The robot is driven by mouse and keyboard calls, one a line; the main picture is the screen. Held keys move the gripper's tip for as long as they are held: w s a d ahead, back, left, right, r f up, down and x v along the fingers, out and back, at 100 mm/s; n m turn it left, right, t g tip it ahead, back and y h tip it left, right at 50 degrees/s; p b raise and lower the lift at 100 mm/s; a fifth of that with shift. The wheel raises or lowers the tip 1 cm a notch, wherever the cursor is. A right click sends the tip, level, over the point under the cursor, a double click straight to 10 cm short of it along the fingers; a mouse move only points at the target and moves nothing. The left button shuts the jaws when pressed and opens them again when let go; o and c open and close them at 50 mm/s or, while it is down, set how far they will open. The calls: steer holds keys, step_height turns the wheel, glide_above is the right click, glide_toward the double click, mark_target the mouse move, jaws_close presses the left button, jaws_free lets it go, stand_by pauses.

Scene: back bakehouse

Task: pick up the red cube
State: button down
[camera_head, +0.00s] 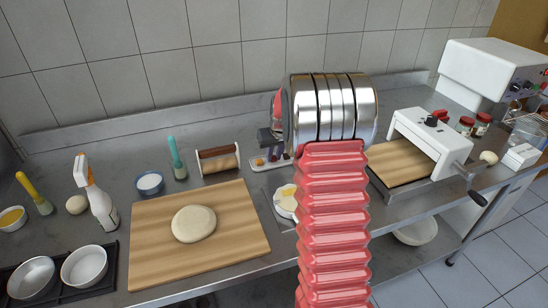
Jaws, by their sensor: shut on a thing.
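I cannot make out the red cube for certain. A small red thing (440,114) shows behind the white hand-cranked machine at the right, partly hidden, and I cannot tell its shape. My own red ribbed arm and its shiny metal joint fill the middle of the head view.
Dough (194,224) lies on a wooden board (145,255) left of my arm. A spray bottle (103,208), a blue bowl (150,184) and a rolling pin stand (219,160) surround it. The white cranked machine (437,142) stands at right. Tiled wall closes the back.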

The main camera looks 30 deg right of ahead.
mark_target(274, 159)
step_height(274, 159, up, 10)
stand_by(0.5)
steer(key=shift+s+f, duration=0.1)
steer(key=shift+f, duration=0.05)
stand_by(0.4)
